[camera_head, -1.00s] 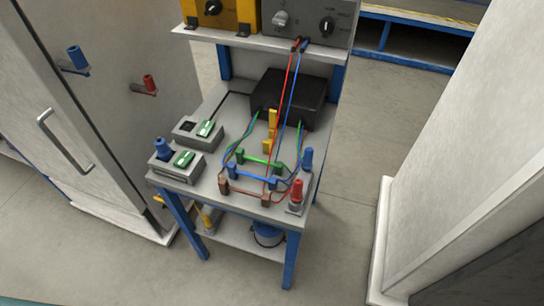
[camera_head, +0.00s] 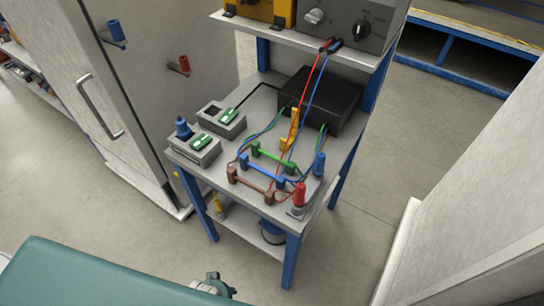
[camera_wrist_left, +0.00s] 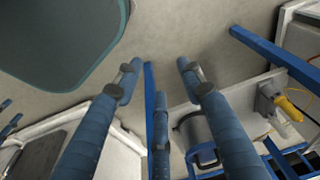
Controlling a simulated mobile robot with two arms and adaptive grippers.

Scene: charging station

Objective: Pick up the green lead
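The green lead (camera_head: 272,154) lies on the grey worktop (camera_head: 222,158) of the charging station, its straight green bar across the back of a row of leads. Green wires run from its ends toward the black box. The blue lead (camera_head: 262,170) and brown lead (camera_head: 250,180) lie in front of it. In the left wrist view my left gripper (camera_wrist_left: 158,72) has its blue fingers spread, with floor and a blue table leg between them. It holds nothing and is away from the green lead, which that view does not show. My right gripper is not in view.
A black box (camera_head: 322,98) sits behind the leads. Blue (camera_head: 319,164) and red (camera_head: 299,195) plugs stand at the right front. Two switch boxes (camera_head: 193,148) are at the left. A shelf (camera_head: 330,36) overhangs behind. Cabinet (camera_head: 150,90) and white panel (camera_head: 450,230) flank the station.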

